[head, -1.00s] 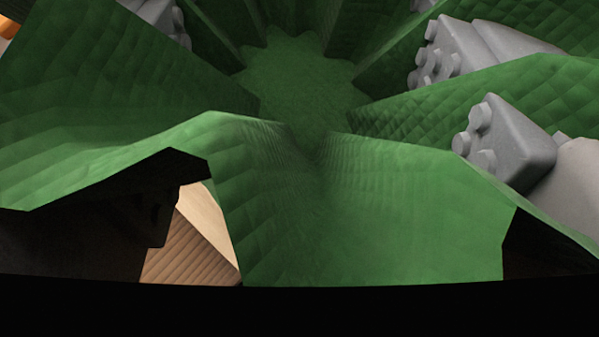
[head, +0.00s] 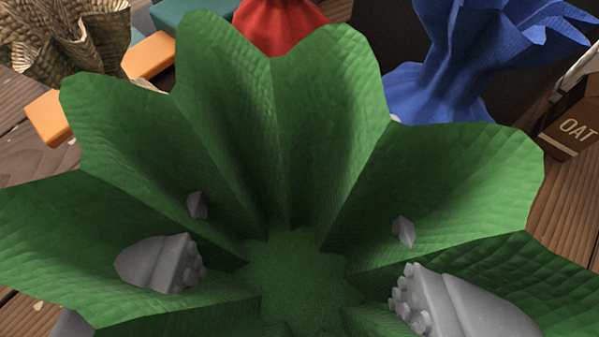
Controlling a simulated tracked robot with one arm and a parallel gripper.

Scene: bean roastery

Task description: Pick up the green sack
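The green sack (head: 285,110) fills most of the head view. I look down into its flared, pleated mouth, with a flat green round patch deep inside at lower centre. My gripper (head: 300,218) has two grey, knobbed fingers, one on the left and one on the right. They show in part through the pleated walls, with a wide gap between them. Small grey bits of them also show higher up on both sides. The pleats hide the rest of the fingers, and the lower sack is out of sight. I see no finger pressed against the middle of the sack.
A red sack (head: 282,25) stands behind at top centre, and a blue sack (head: 450,75) at upper right. A brown box marked OAT (head: 575,125) is at the right edge. A gold-brown sack (head: 65,45) and orange blocks (head: 50,118) are at upper left, on wooden planks (head: 25,155).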

